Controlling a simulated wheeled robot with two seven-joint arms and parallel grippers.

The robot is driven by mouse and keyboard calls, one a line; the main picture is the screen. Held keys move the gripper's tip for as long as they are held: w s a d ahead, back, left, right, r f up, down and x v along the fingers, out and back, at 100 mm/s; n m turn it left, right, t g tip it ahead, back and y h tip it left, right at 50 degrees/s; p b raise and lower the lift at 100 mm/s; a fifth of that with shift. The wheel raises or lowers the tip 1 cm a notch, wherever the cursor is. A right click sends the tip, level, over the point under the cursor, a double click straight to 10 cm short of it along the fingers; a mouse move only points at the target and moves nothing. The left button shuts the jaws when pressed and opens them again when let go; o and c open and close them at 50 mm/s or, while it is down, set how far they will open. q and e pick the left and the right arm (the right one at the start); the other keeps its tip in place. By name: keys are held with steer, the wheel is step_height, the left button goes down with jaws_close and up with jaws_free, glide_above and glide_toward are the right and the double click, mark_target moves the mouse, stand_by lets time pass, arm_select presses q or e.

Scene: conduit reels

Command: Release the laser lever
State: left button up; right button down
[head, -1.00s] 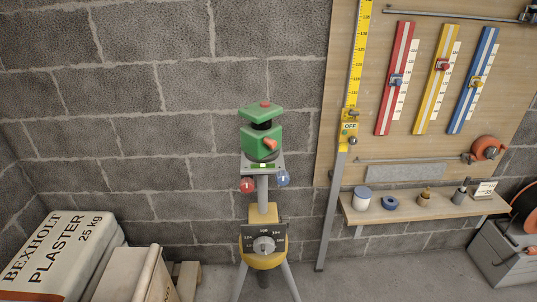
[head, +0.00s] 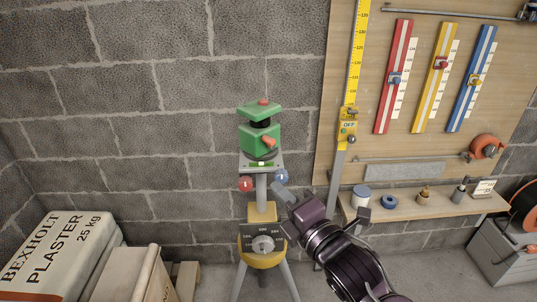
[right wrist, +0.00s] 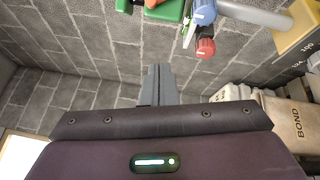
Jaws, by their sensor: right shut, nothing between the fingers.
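The green laser (head: 258,138) sits on top of a tripod with a yellow head (head: 262,212). An orange-red lever (head: 268,141) sticks out from its right front face. Below the laser are a red knob (head: 245,184) at left and a blue knob (head: 282,177) at right. My right gripper (head: 279,190) is shut and empty, its fingertips just below the blue knob and below the lever. In the right wrist view the shut fingers (right wrist: 158,85) show apart from the laser (right wrist: 168,10), whose upper part is cut off. My left gripper is out of view.
A yellow measuring staff (head: 350,130) and a wooden board with red, yellow and blue scales stand at right. A shelf (head: 420,208) with small pots lies behind my right arm. Plaster bags (head: 65,255) lie at lower left. The wall space left of the laser is clear.

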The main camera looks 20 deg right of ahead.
mark_target(268, 144)
steer(key=shift+s+r, duration=0.1)
steer(key=shift+r, duration=0.2)
steer(key=w, duration=0.3)
steer(key=w+d+r, duration=0.1)
steer(key=w, duration=0.7)
steer(key=shift+w+d+r+p, duration=0.15)
steer(key=shift+r+p, duration=0.2)
steer(key=shift+w, duration=0.1)
